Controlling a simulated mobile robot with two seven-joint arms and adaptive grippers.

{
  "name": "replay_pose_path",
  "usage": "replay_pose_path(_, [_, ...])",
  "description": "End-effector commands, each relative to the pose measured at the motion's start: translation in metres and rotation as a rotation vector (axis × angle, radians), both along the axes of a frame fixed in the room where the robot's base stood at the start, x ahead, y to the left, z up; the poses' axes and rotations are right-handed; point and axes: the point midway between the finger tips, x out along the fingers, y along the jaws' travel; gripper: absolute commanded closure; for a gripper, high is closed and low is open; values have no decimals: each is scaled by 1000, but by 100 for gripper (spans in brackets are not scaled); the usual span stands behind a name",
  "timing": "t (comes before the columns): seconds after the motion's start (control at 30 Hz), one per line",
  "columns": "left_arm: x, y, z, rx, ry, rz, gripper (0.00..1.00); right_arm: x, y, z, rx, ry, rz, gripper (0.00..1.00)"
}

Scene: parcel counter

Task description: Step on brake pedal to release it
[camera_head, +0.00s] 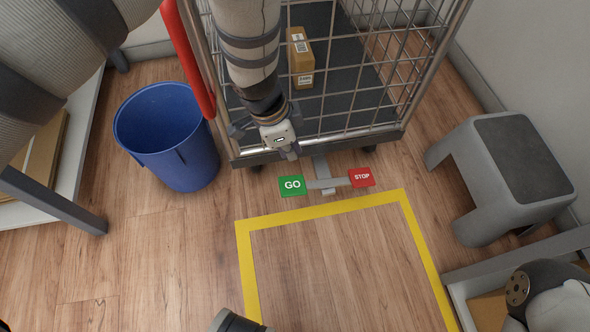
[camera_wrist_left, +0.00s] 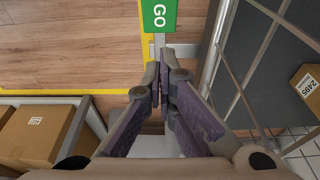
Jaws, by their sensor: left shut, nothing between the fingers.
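The brake pedal is a grey bar at the foot of a wire roll cage, with a green GO pad (camera_head: 291,186) at its left end and a red STOP pad (camera_head: 361,177) at its right end. My left gripper (camera_head: 291,154) points down by the cage's front base edge, just behind the GO pad. It is shut and empty. In the left wrist view the closed fingertips (camera_wrist_left: 165,55) lie just below the GO pad (camera_wrist_left: 159,15); I cannot tell whether they touch the pedal. My right gripper is not in view.
The cage (camera_head: 345,140) holds a small parcel (camera_head: 301,60). A blue bin (camera_head: 165,140) stands left of it, and a grey step stool (camera_head: 490,175) stands right. A yellow floor outline (camera_head: 320,208) encloses clear floor in front. A shelf with cartons (camera_wrist_left: 38,130) shows in the left wrist view.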

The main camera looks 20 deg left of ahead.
Motion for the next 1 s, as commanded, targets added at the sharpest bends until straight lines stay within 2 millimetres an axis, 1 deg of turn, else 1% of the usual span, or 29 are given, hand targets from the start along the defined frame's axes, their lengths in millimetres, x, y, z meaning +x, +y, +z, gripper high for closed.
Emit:
replay_pose_path(0.27, [5,-10,-59,-2,7,0,100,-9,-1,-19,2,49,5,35])
replay_pose_path(0.4, [9,-15,-89,-2,7,2,100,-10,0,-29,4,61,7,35])
replay_pose_path(0.47, [11,-17,-100,-1,6,2,100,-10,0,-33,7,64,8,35])
replay_pose_path(0.6, [9,-14,-120,-2,5,4,100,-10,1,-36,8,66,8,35])
replay_pose_path(0.7, [8,-13,-130,-3,4,2,100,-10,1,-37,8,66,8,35])
replay_pose_path(0.8, [8,-13,-134,-1,2,2,100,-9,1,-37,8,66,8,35])
replay_pose_path(1.0, [8,-12,-135,-1,2,1,100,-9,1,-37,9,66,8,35])
